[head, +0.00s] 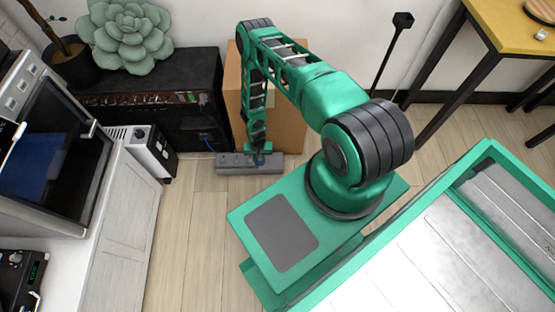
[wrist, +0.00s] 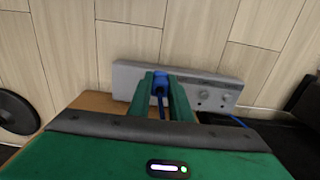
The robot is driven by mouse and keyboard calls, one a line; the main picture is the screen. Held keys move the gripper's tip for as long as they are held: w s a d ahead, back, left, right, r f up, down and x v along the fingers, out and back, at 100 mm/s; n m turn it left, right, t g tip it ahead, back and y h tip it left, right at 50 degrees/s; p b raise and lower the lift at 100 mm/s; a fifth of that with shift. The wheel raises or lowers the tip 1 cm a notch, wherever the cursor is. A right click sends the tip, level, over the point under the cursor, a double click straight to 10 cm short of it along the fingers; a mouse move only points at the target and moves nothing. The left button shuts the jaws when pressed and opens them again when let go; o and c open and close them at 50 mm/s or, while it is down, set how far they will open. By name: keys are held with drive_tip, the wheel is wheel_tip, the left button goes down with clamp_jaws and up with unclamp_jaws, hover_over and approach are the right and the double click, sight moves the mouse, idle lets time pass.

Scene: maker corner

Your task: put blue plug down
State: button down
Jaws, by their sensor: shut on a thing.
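My gripper (wrist: 164,82) is shut on the blue plug (wrist: 160,80), which sits between its two green fingertips in the wrist view. A blue cord runs from the plug back between the fingers. The plug is in front of the grey power strip (wrist: 208,92), left of two round sockets that show. I cannot tell whether the plug touches the strip or is in a socket. In the head view, my gripper (head: 259,151) is low over the power strip (head: 235,169), which lies on the floor; the plug is too small to make out clearly there.
A black amplifier-like box (head: 150,108) stands left of my gripper, with a blue cord (head: 208,142) near its side. A cardboard box (head: 290,130) stands behind the strip. A white cabinet (head: 125,220) is at left. Wooden floor (head: 195,235) in front is clear.

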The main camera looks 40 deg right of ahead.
hover_over(276, 161)
wheel_tip(276, 161, down, 7)
drive_tip(key=shift+f, duration=1.95)
drive_tip(key=shift+f, duration=0.25)
drive_tip(key=shift+f, duration=0.35)
drive_tip(key=c, duration=1.6)
unclamp_jaws()
wheel_tip(276, 161, up, 13)
drive_tip(key=shift+r, duration=0.1)
